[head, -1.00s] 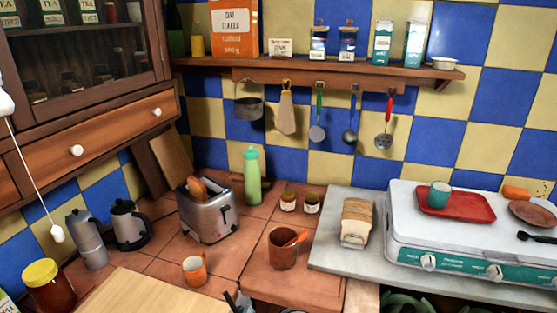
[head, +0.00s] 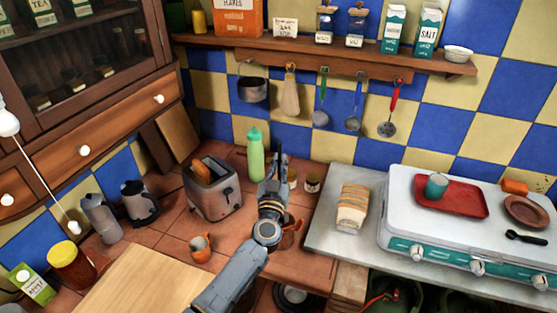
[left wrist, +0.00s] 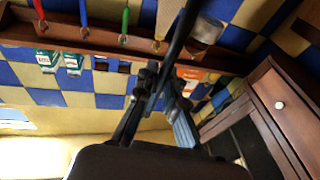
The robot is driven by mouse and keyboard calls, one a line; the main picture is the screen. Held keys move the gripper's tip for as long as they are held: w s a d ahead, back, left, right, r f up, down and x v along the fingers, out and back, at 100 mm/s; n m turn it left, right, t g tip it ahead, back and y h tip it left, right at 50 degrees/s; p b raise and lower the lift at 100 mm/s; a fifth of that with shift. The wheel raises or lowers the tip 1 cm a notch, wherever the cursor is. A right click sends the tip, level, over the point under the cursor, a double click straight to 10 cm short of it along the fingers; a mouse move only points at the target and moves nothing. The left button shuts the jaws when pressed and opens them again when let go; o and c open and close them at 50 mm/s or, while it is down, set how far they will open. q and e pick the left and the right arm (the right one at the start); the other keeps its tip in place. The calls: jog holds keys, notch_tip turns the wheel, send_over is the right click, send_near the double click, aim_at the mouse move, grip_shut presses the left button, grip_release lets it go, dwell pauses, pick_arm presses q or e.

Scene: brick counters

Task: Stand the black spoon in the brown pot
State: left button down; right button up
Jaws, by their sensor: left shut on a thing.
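My left gripper (head: 278,165) is raised over the counter near the green bottle. In the left wrist view my left gripper (left wrist: 155,90) is shut on a long black thing (left wrist: 181,32), whose far end runs out of the frame, so I cannot tell its shape there. The brown pot (head: 289,240) stands on the tiled counter, partly hidden behind my left arm, with an orange-red utensil (head: 294,224) in it. A black spoon (head: 525,237) lies on the white stove at the right. My right gripper is out of view.
Around the pot are a toaster (head: 212,190), a green bottle (head: 255,157), an orange mug (head: 201,247), small jars (head: 313,182) and sliced bread (head: 352,207). Utensils hang under the wall shelf (head: 330,54). A wooden board (head: 130,285) lies in front.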

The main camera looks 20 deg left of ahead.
pick_arm(q)
jog(key=shift+f+b, duration=0.4)
jog(key=shift+f, duration=0.75)
notch_tip(320, 180, down, 4)
jog(key=b, duration=0.4)
jog(key=shift+r, duration=0.2)
jog(key=shift+s+f+b, duration=0.1)
jog(key=shift+f+b, duration=2.55)
jog(key=shift+f, duration=0.9)
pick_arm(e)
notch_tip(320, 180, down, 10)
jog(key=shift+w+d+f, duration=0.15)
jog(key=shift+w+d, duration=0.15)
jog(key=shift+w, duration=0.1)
pick_arm(q)
jog(key=c, duration=1.4)
grip_release()
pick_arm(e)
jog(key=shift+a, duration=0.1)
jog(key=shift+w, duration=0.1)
pick_arm(q)
jog(key=v, duration=1.2)
